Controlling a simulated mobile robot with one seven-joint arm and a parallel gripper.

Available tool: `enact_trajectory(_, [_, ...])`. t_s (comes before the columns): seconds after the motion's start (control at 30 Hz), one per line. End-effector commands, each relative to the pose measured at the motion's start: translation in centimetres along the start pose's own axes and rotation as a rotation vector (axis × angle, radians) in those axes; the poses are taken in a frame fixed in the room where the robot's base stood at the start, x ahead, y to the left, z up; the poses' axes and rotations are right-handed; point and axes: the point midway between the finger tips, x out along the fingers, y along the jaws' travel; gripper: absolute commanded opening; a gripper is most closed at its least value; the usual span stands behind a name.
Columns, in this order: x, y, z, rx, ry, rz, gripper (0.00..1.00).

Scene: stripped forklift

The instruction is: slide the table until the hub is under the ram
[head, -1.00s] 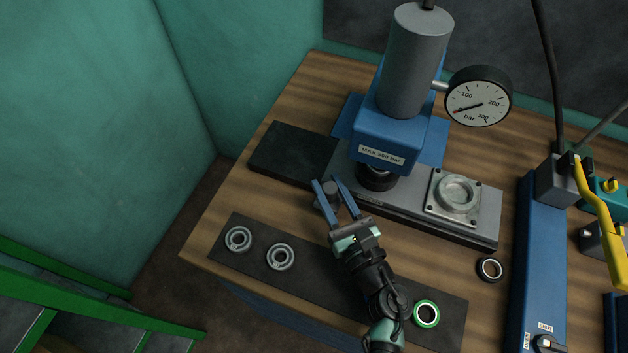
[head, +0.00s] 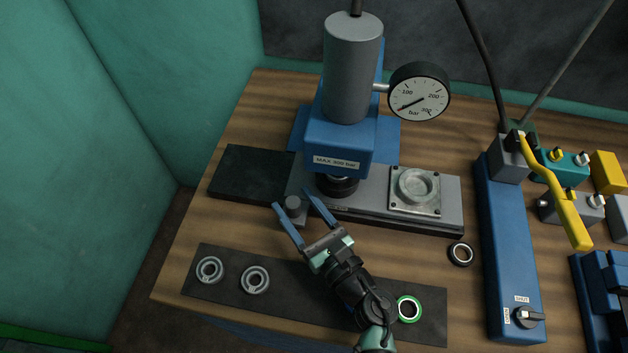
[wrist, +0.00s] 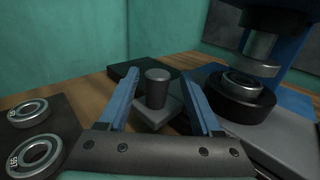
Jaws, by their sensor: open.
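The table is a grey sliding plate (head: 370,207) on a dark rail under the blue press. A knob (head: 293,204) stands upright at its left end. The hub (head: 415,188), a pale square block with a round recess, sits on the right part of the table, right of the ram. The press's ram (wrist: 260,50) shows in the wrist view above a black cup with a metal ring (wrist: 242,84). My gripper (head: 292,199) is open, its blue fingers either side of the knob. The knob also stands between the fingers in the wrist view (wrist: 157,88); contact is not visible.
Two bearings (head: 210,270) and a green-rimmed ring (head: 409,309) lie on the dark front mat (head: 225,288). A loose black ring (head: 460,253) lies right of it. The pump (head: 512,240) with yellow lever stands at right. The dark rail (head: 250,174) is bare left of the knob.

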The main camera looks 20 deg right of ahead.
Motion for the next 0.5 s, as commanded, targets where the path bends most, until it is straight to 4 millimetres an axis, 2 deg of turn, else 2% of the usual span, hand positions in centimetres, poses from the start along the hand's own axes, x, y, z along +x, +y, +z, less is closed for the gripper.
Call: enact_trajectory(0.5, [-10.0,-0.1,-0.4,0.001,0.005,-0.004,0.66])
